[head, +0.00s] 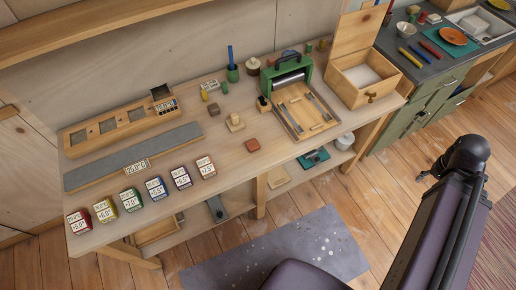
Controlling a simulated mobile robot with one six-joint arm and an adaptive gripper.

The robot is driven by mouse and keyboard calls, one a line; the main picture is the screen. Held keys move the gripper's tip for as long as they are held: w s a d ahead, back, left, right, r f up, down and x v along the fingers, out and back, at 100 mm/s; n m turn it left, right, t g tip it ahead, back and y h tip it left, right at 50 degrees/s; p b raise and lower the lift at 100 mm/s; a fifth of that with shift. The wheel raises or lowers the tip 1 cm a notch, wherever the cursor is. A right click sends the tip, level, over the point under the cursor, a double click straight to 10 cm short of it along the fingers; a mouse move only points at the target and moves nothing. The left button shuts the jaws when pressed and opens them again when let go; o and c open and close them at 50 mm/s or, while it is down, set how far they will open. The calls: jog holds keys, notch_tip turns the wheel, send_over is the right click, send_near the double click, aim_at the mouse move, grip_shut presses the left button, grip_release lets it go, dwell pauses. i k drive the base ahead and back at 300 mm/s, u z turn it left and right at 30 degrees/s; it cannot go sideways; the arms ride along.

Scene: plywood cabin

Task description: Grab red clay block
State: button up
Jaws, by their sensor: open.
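A small reddish-brown block (252,145), which looks like the red clay block, lies flat on the wooden workbench (225,165), near the middle and toward the front edge. Its top is uncovered and nothing touches it. My arm rises at the right of the head view, and my gripper (428,173) appears as a small dark shape at its end, over the floor side of the bench. It is open, empty and well apart from the block. Its fingers are small and hard to make out.
Right of the block stand a green roller press (288,72) with a wooden tray and an open wooden box (362,78). Several labelled cubes (157,188) line the front left. Bench directly around the block is clear.

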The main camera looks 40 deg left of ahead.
aim_at(253, 145)
jog(key=z, duration=0.05)
jog(key=k, duration=1.9)
jog(key=u, duration=1)
jog(key=i, duration=1)
jog(key=u, duration=0.05)
